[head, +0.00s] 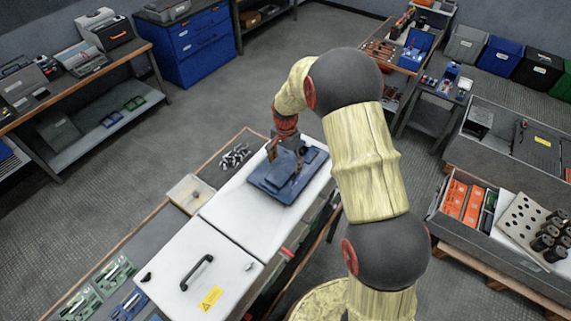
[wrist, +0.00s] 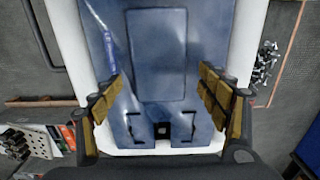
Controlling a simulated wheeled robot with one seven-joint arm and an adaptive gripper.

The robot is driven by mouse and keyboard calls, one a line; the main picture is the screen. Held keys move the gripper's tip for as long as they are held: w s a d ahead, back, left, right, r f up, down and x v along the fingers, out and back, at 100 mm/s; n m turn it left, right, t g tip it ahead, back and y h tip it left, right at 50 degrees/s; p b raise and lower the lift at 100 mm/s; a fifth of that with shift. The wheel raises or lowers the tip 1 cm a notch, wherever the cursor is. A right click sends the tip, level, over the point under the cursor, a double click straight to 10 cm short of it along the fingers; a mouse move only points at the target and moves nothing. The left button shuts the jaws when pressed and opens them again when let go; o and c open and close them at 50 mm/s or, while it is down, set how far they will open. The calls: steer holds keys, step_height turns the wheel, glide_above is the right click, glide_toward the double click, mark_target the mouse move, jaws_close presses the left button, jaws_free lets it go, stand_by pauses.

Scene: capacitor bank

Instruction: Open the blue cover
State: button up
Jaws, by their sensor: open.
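The blue cover (head: 268,184) is a flat panel lying on the white cabinet top (head: 240,213), and it looks closed. In the wrist view the blue cover (wrist: 155,60) fills the middle, with a raised rectangular panel and two dark bracket-shaped slots at its near edge. My gripper (head: 285,160) is over the cover, pointing down. In the wrist view my gripper (wrist: 160,88) is open, with one ribbed brown finger on each side of the near part of the cover. Nothing is between the fingers. I cannot tell whether the fingertips touch the cover.
A white lid with a black handle (head: 197,272) and a yellow label is at the near left of the cover. Loose metal parts (head: 235,156) and a small pale tray (head: 190,194) lie beside the cabinet. Shelves and crates stand around; the floor at left is open.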

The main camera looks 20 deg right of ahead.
steer(key=shift+f, duration=0.6)
steer(key=c, duration=0.4)
steer(key=c, duration=1.3)
steer(key=s+a, duration=0.4)
steer(key=a, duration=0.2)
steer(key=s+a+b, duration=0.1)
steer(key=s+a, duration=0.4)
steer(key=a, duration=0.2)
steer(key=s+a, duration=0.5)
steer(key=a, duration=0.1)
steer(key=shift+s+a+b, duration=0.1)
steer(key=shift+a+b, duration=0.15)
steer(key=shift+b, duration=0.05)
steer(key=o, duration=1.7)
steer(key=shift+r, duration=0.1)
